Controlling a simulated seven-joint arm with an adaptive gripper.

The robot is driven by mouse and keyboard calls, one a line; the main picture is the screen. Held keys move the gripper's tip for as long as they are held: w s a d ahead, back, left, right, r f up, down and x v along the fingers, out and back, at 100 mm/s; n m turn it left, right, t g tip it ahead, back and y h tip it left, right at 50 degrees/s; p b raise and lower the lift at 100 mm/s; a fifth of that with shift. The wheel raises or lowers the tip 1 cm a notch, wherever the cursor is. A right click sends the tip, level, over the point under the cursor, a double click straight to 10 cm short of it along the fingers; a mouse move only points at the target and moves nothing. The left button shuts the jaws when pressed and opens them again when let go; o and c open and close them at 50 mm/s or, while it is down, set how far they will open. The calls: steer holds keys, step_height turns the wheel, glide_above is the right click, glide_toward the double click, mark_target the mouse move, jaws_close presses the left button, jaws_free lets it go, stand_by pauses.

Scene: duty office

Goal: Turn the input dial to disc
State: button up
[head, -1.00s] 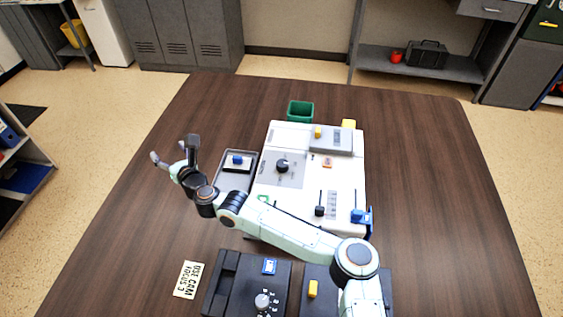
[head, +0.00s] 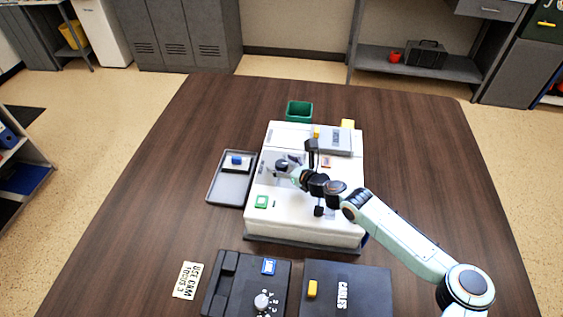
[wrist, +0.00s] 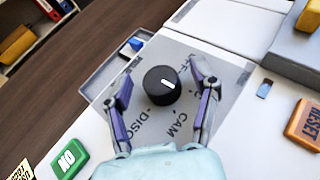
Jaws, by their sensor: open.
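The input dial is a round black knob (wrist: 161,86) with a short white mark, on a grey plate (wrist: 222,72) of the white console (head: 262,222). In the wrist view the plate reads DISC at the dial's lower left and CAM at its lower right, with a partly hidden label at upper right. The white mark slants toward the lower right, between the upper-right label and CAM. My gripper (wrist: 164,84) is open, one finger on each side of the dial. I cannot tell whether the fingers touch it. In the head view my gripper (head: 297,161) is over the plate.
A green NO button (wrist: 68,158) and an orange RESET button (wrist: 303,124) are nearby on the console. A grey tray (head: 218,190) with a blue-topped item lies left. A lettered card (head: 187,281) and dark boxes lie in front. The table's right side is clear apart from my arm.

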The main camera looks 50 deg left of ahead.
steer(key=shift+a+f, duration=0.1)
steer(key=shift+a, duration=0.15)
jaws_close()
steer(key=shift+m+t, duration=0.3)
steer(key=shift+t, duration=0.1)
steer(key=m+t, duration=0.3)
steer(key=t, duration=0.1)
steer(key=shift+s+m+h, duration=0.15)
steer(key=shift+m+h, duration=0.15)
steer(key=shift+h, duration=0.1)
steer(key=m+t+h, duration=0.3)
steer(key=m+t, duration=0.1)
steer(key=shift+f+m+t, duration=0.15)
steer(key=shift+m+t, duration=0.15)
steer(key=shift+m, duration=0.1)
steer(key=m+t+h, duration=0.2)
steer(key=m+h, duration=0.2)
steer(key=shift+t, duration=0.4)
steer(key=shift+m+t+h, duration=0.6)
steer(key=shift+m+h, duration=1.1)
steer(key=shift+h, duration=0.2)
steer(key=shift+w, duration=0.2)
